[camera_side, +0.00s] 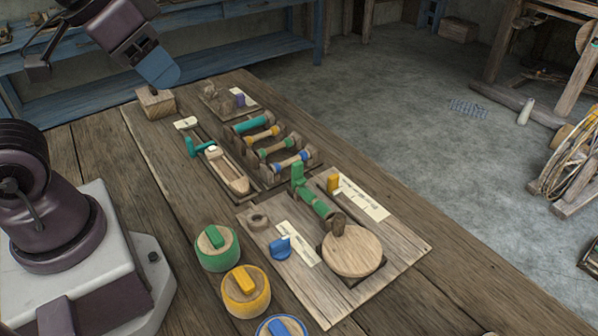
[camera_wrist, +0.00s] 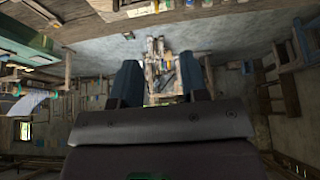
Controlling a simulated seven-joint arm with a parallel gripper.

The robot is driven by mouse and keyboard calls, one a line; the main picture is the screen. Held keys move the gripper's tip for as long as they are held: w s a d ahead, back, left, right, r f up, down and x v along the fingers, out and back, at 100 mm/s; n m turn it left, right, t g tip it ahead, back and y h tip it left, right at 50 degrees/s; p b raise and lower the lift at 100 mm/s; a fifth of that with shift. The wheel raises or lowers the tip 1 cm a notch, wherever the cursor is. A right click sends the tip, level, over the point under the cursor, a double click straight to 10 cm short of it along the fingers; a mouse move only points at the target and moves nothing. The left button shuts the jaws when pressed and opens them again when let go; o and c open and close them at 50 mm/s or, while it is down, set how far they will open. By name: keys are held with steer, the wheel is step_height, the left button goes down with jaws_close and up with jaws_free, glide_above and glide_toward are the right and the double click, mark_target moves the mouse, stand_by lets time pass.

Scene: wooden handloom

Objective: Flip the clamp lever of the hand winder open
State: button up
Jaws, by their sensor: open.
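The hand winder appears to be the wooden board (camera_side: 400,246) in the side view, with a round wooden disc (camera_side: 352,256) and a green spool (camera_side: 316,204). An upright green piece (camera_side: 297,173) stands at the spool's far end. A yellow upright piece (camera_side: 333,183) and a blue lever-like knob (camera_side: 280,248) are also on the board. I cannot tell which of these is the clamp lever. My gripper (camera_side: 163,78) is at the upper left, above the table and far from the winder. In the wrist view my gripper (camera_wrist: 159,82) has its blue fingers apart with nothing between them.
A wooden block (camera_side: 156,103) stands below my gripper. A rack of several coloured bobbins (camera_side: 270,146) and a boat-shaped shuttle (camera_side: 228,170) lie between it and the winder.

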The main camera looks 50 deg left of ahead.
steer(key=shift+d, duration=0.1)
steer(key=c, duration=0.4)
steer(key=shift+w+d+f, duration=0.1)
steer(key=shift+f, duration=0.25)
jaws_close()
steer(key=w+d+f+g+y, duration=0.2)
steer(key=w+d+f, duration=0.2)
steer(key=w+f, duration=0.4)
steer(key=w+d+f+g+y, duration=0.2)
steer(key=w+d+f, duration=0.3)
steer(key=w+f, duration=0.4)
steer(key=w+g, duration=0.1)
steer(key=w, duration=0.4)
steer(key=shift+w+f+g, duration=0.15)
steer(key=shift+g, duration=0.15)
